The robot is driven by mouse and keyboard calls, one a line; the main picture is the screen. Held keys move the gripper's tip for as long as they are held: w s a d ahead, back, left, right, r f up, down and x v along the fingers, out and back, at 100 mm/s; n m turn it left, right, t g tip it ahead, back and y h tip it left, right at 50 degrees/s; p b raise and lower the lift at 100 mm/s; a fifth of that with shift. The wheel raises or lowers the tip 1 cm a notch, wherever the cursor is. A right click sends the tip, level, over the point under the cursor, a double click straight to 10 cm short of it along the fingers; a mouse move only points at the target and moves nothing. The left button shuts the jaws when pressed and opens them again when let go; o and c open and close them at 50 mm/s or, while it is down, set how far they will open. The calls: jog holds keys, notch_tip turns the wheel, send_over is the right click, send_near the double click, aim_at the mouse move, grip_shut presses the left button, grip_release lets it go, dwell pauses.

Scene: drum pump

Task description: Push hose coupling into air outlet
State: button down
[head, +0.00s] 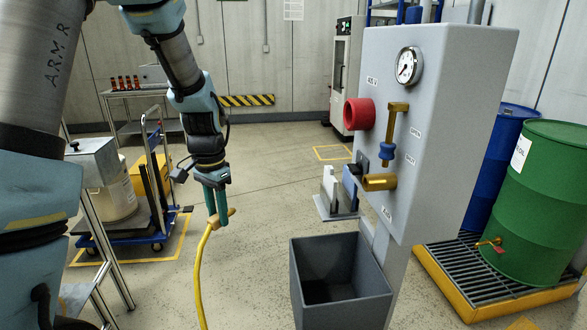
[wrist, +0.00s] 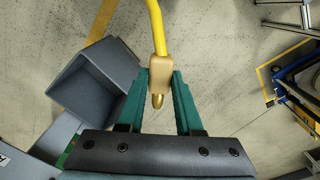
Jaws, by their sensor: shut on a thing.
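My gripper (head: 217,205) is shut on the hose coupling (head: 226,215), a tan piece on the end of a yellow hose (head: 199,260). In the wrist view, the coupling (wrist: 159,70) sits between the green fingers, with its brass tip (wrist: 157,101) pointing back toward the palm. The hose leaves it on the far side. In the head view, a brass outlet (head: 378,182) sticks out low on the grey panel, above a small label too blurred to read surely. It looks like the air outlet. The coupling is well left of it and apart from it.
The panel (head: 445,120) carries a red knob (head: 359,114), a gauge (head: 409,65) and a brass lever (head: 397,115). A dark grey bin (head: 368,283) stands below. Green (head: 545,200) and blue drums are at the right. A cart (head: 150,235) stands left. Floor behind the gripper is clear.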

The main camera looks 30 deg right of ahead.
aim_at(380, 182)
jog(key=s+d+r+m+p, duration=0.1)
jog(key=s+d+r+m, duration=0.3)
jog(key=s+d+r, duration=0.2)
jog(key=s+d+r+m+p, duration=0.1)
jog(key=s+d+r+m, duration=0.4)
jog(key=s+d, duration=0.5)
jog(key=d, duration=0.3)
jog(key=shift+d+r+p, duration=0.15)
jog(key=shift+r+p, duration=0.2)
jog(key=shift+p, duration=0.05)
jog(key=shift+s+d+p, duration=0.2)
jog(key=shift+d+p, duration=0.45)
jog(key=shift+p, duration=0.3)
dwell(1.0)
jog(key=shift+s+d+p, duration=0.25)
jog(key=shift+d+p, duration=0.05)
jog(key=shift+d, duration=0.35)
jog(key=shift+s+d+p, duration=0.3)
jog(key=shift+d+p, duration=0.05)
jog(key=shift+d, duration=0.25)
jog(key=shift+s+d+p, duration=0.25)
jog(key=shift+d+p, duration=0.05)
jog(key=shift+d, duration=0.35)
dwell(1.9)
